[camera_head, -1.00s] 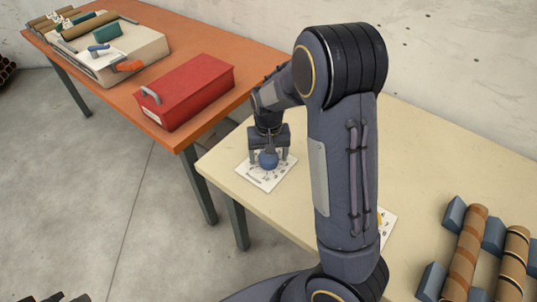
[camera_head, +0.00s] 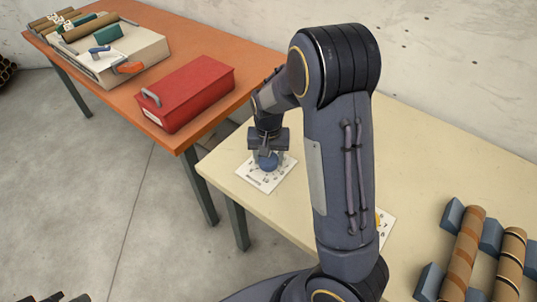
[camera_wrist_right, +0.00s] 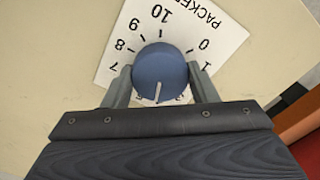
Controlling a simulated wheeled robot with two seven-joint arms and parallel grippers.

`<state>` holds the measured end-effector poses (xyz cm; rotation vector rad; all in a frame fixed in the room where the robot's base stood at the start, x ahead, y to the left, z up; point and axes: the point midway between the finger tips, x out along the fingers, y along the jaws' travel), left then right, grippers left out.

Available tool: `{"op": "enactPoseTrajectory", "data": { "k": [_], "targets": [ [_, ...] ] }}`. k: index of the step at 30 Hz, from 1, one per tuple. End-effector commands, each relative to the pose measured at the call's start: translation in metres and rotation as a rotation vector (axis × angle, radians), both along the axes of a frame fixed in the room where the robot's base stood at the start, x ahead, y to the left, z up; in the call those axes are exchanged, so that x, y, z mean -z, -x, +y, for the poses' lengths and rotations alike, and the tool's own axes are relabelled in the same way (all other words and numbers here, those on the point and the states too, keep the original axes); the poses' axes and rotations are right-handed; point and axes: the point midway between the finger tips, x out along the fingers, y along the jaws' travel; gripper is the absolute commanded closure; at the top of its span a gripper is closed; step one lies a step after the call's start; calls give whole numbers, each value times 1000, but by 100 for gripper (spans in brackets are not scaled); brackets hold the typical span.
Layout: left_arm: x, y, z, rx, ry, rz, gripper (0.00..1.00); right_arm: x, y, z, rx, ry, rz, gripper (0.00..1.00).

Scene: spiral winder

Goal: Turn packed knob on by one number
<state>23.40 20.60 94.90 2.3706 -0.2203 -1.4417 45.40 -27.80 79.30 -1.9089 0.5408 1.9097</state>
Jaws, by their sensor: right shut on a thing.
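The packed knob (camera_wrist_right: 160,72) is a round blue knob on a white dial card marked "PACKE…" (camera_wrist_right: 200,18), with the rest of the word cut off. In the head view the knob (camera_head: 267,162) sits near the left end of the cream table. My right gripper (camera_wrist_right: 160,82) is shut on the knob, one finger on each side. The knob's white pointer line points toward the gripper body, at the bottom of the wrist view. The numbers 7, 8, 9, 10, 0 and 1 show; those by the pointer are mostly hidden. Dark tips of my left gripper (camera_head: 65,297) barely show at the bottom left.
A second white card (camera_head: 387,226) is partly hidden behind my right arm. Brown striped rolls (camera_head: 467,250) lie in blue-grey holders at the right. A red box (camera_head: 190,92) and a beige case (camera_head: 112,55) stand on the orange table (camera_head: 255,60).

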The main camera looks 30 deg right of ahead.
Motion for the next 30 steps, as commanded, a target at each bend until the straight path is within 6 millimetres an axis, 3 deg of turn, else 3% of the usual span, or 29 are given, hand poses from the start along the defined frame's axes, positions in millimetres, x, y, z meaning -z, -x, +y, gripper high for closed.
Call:
{"op": "enactPoseTrajectory", "data": {
  "k": [15,30],
  "targets": [
    [-20,0,0,0,0,0,100,-2,0,0,310,1,-1,70],
    [-22,0,0,0,0,0,100,-1,-1,0,366,0,-1,70]
  ]
}}
